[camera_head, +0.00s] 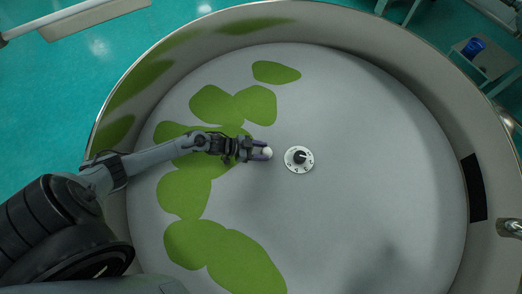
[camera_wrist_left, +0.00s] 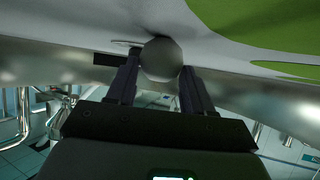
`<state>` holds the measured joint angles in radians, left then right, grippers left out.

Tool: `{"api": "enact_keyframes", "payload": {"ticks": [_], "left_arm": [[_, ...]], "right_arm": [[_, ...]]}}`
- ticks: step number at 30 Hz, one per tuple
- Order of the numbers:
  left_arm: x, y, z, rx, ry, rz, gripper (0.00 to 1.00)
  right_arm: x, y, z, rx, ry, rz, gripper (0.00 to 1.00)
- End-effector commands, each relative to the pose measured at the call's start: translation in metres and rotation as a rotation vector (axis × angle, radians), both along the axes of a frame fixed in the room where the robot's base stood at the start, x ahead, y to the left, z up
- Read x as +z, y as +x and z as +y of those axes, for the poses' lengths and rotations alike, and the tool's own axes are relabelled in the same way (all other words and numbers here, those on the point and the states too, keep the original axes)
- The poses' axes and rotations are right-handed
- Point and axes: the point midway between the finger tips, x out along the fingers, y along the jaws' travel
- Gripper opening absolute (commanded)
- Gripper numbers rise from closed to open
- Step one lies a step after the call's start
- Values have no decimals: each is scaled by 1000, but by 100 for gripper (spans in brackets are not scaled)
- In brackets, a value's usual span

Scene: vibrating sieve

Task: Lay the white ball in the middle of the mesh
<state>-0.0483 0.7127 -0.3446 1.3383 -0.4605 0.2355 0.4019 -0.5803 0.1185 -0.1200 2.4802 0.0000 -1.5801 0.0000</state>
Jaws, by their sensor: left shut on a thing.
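The white ball (camera_head: 267,152) is between the fingers of my left gripper (camera_head: 262,151) in the head view. In the left wrist view the ball (camera_wrist_left: 162,60) looks grey and sits between the two dark fingertips of the left gripper (camera_wrist_left: 160,75), which is shut on it. The pale round mesh (camera_head: 370,150) fills the large sieve, with green patches on its left half. The gripper and ball are over the mesh, just left of the round white dial at its middle. I cannot tell how high the ball is above the mesh. My right gripper is not in view.
The white dial (camera_head: 299,159) with a dark knob is close to the right of the ball. A tall curved sieve wall (camera_head: 410,57) surrounds the mesh. The right half of the mesh is clear. A blue container (camera_head: 473,47) stands on a table outside.

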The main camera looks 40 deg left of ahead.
Motion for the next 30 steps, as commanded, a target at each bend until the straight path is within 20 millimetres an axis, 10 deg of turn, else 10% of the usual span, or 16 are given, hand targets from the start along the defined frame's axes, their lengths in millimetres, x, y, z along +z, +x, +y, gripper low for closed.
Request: {"api": "enact_keyframes", "payload": {"ticks": [3, 4, 8, 30], "left_arm": [[-5, 0, 0, 0, 0, 0, 21], [-3, 0, 0, 0, 1, 1, 56], [-3, 0, 0, 0, 1, 1, 76], [25, -36, 29, -1, 3, 4, 77]], "right_arm": [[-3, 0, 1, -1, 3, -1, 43], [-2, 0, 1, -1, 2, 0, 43], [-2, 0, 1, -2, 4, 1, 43], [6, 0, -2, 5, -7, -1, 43]]}}
